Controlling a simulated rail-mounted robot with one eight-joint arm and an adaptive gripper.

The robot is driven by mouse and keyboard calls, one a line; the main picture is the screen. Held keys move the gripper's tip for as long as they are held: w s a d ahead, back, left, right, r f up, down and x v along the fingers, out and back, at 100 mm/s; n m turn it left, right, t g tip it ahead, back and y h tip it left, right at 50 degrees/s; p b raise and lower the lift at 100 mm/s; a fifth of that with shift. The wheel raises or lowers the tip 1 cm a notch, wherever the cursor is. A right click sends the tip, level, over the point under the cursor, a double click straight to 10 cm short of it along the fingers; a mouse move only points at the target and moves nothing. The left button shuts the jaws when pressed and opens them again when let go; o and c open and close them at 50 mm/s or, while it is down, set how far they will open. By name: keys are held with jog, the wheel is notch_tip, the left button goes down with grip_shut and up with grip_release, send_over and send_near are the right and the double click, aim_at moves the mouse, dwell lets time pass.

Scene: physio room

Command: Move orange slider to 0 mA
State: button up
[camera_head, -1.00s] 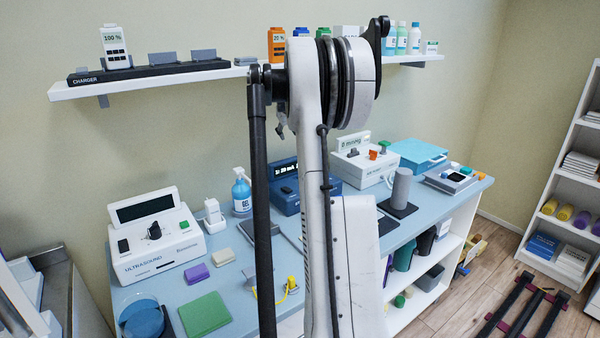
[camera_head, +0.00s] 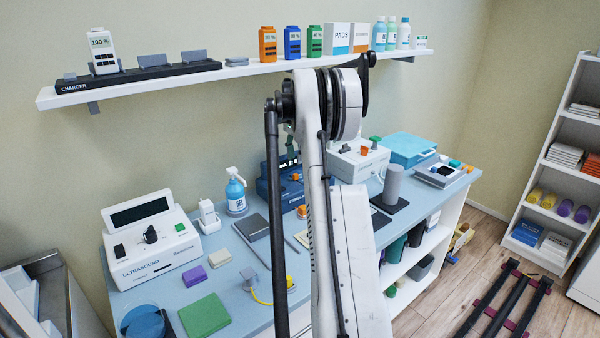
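The blue stimulator unit (camera_head: 268,188) stands at the back of the blue worktop, partly hidden behind my arm. A small orange part (camera_head: 301,211), which looks like the orange slider, shows at its front beside my arm. Its exact setting is too small to read. The unit's dark display (camera_head: 287,163) is mostly covered by my arm, and no value can be read. My arm rises through the middle of the view. My gripper is not visible, so its place relative to the slider cannot be told.
A white unit with an orange part (camera_head: 358,162) and a grey cylinder (camera_head: 392,185) stand right. A green pad (camera_head: 205,315) lies in front. A wall shelf (camera_head: 240,72) runs above.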

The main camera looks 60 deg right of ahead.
notch_tip(320, 180, down, 7)
jog(key=shift+f, duration=0.2)
dwell(0.3)
grip_shut()
